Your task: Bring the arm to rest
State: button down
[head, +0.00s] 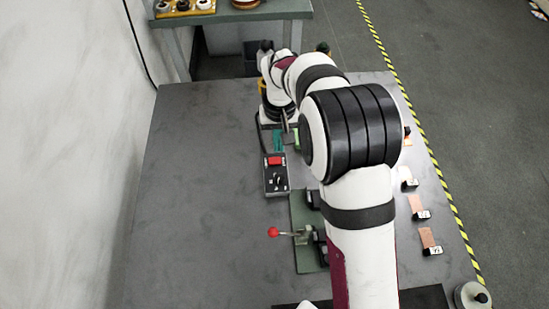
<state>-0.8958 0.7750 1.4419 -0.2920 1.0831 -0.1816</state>
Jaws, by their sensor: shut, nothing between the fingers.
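My arm reaches from the bottom of the head view up over the right half of the grey table (200,190). Its wrist bends down at the far end of the table. My gripper (285,128) points down there, small and partly hidden by the wrist and arm. It looks shut, with nothing seen between its fingers. It is just beyond a small green piece (278,141) and the control box (276,182). I cannot tell whether it touches anything.
A green fixture (305,255) with a red-knobbed lever (274,232) stands nearer, partly under my arm. Several copper foil pieces (428,238) with small labelled blocks line the right edge. A second table (235,14) stands behind. The table's left half is clear, beside a wall (60,150).

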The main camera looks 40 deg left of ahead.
jog(key=shift+r, duration=0.9)
jog(key=d+r+m, duration=0.3)
jog(key=d+r, duration=0.2)
jog(key=d, duration=0.5)
jog(key=d+r+m, duration=0.3)
jog(key=d+r, duration=0.3)
jog(key=d, duration=0.3)
jog(key=s+d+m+y, duration=0.1)
jog(key=s+d+m, duration=0.7)
jog(key=s+d, duration=0.6)
jog(key=s, duration=0.2)
jog(key=shift+s+d+r+m+y, duration=0.25)
jog(key=shift+s+r+m+y, duration=0.05)
jog(key=shift+s+y, duration=0.1)
jog(key=shift+w, duration=0.1)
